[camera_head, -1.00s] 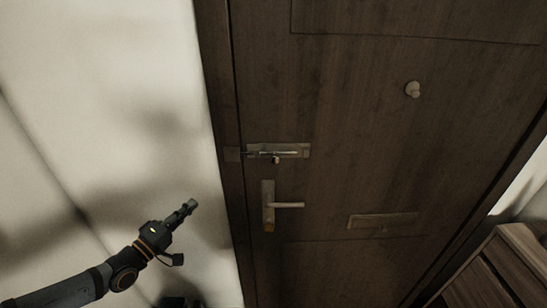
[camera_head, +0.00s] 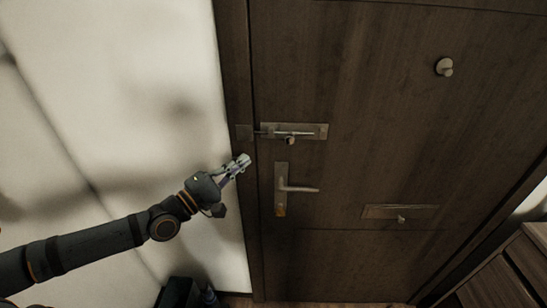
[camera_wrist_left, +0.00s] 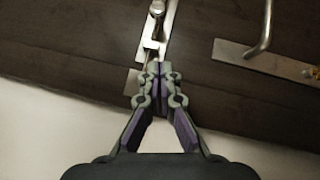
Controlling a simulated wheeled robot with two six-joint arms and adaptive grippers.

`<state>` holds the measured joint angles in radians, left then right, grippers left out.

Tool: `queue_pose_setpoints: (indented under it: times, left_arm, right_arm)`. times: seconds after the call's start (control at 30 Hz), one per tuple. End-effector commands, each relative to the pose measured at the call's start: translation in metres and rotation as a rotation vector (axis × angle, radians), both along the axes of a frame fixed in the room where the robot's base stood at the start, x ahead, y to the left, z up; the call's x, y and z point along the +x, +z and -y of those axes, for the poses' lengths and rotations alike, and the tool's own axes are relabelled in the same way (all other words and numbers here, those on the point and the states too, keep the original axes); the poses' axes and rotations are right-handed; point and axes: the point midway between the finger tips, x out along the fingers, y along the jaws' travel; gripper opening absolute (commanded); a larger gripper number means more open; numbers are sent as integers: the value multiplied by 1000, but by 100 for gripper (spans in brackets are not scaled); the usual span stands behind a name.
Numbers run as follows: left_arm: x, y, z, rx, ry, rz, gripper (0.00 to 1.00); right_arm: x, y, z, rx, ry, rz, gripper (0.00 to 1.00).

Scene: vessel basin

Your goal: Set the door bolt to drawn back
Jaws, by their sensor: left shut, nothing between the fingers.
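The door bolt (camera_head: 310,131) is a metal plate with a sliding rod and a small knob (camera_head: 291,141), mounted on the dark wooden door (camera_head: 370,100). Its rod reaches left to the keeper (camera_head: 244,132) on the door frame. My left gripper (camera_head: 243,160) is shut and empty, below and left of the bolt, in front of the frame. In the left wrist view, the shut fingertips (camera_wrist_left: 159,68) overlap the near end of the bolt fittings, and the bolt knob (camera_wrist_left: 157,8) shows at the top edge. My right gripper is not in view.
A lever handle (camera_head: 298,188) on an upright plate sits below the bolt. A mail slot plate (camera_head: 400,212) and a round knob (camera_head: 444,67) are farther right on the door. A wooden cabinet (camera_head: 500,280) stands at lower right. A pale wall (camera_head: 110,90) is at left.

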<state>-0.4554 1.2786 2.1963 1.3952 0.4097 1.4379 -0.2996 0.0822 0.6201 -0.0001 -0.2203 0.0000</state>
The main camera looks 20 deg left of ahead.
Motion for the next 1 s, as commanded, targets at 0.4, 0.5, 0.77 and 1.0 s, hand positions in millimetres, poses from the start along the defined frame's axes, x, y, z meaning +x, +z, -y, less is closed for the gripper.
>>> queue_pose_setpoints:
  times: [0.4, 0.5, 0.77, 1.0]
  left_arm:
    - [38, 12, 21, -11, -4, 9, 0]
    - [48, 14, 26, -11, -2, 8, 0]
    - [61, 24, 52, -9, -7, 4, 0]
    - [65, 24, 67, -3, -7, 1, 0]
  right_arm:
    - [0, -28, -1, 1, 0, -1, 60]
    - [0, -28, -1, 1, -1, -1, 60]
    - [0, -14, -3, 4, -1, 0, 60]
    - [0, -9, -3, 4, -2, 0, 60]
